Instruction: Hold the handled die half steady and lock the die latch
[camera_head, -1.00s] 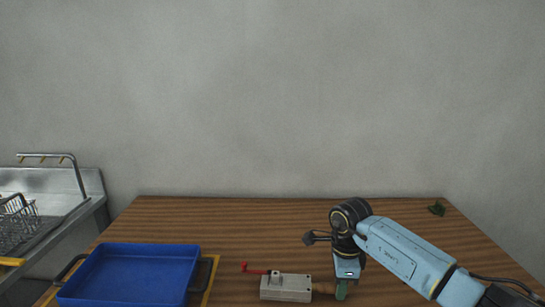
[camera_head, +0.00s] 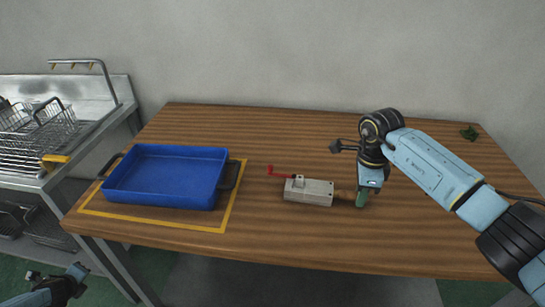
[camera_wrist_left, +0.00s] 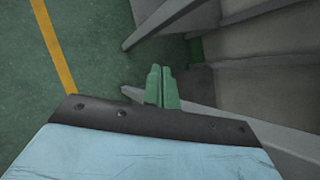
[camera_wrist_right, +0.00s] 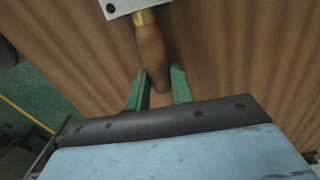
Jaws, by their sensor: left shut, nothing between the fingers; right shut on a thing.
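The die (camera_head: 312,192) is a grey metal block lying on the wooden table, with a brown wooden handle (camera_head: 346,195) at its right end. A red latch lever (camera_head: 283,172) sticks out from its left end. My right gripper (camera_head: 361,199) is shut on the wooden handle. The right wrist view shows the handle (camera_wrist_right: 150,45) between the green fingers (camera_wrist_right: 158,88), with part of the metal block (camera_wrist_right: 125,6) at the top. My left gripper (camera_wrist_left: 162,85) is shut and empty, below table level over the green floor. In the head view only part of my left arm shows at lower left.
A blue tray (camera_head: 165,199) with dark handles stands inside a yellow outline at the table's left. A steel sink with wire baskets (camera_head: 45,135) is farther left. The table's back middle is clear.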

